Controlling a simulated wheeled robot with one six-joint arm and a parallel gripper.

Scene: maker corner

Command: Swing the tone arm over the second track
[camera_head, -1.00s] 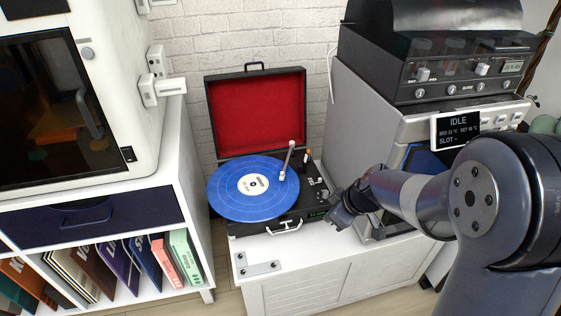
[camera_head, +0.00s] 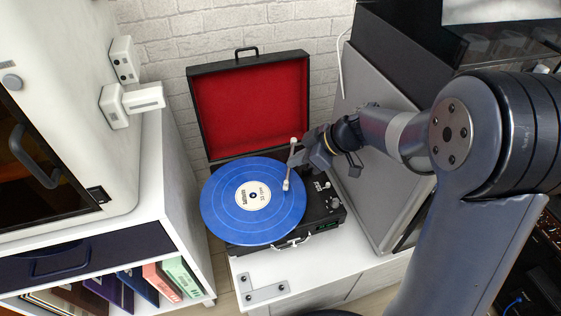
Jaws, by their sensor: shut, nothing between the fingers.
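The record player is an open black case (camera_head: 328,212) with a red-lined lid (camera_head: 250,105) standing up behind it. A blue record (camera_head: 225,212) with a cream label (camera_head: 253,196) lies on it, and thin rings divide its tracks. The pale tone arm (camera_head: 290,165) runs from the back right toward the viewer, its head (camera_head: 286,185) over the right outer part of the record. My gripper (camera_head: 308,156) is shut, just right of the tone arm's rear half. I cannot tell whether it touches the tone arm. Part of the player's right rear is hidden behind my gripper.
The player stands on a white cabinet (camera_head: 312,283) with a metal bracket (camera_head: 262,289) at its front. A grey machine (camera_head: 375,130) rises close on the right. A white shelf (camera_head: 150,180) with record sleeves is on the left. Free air lies above the record.

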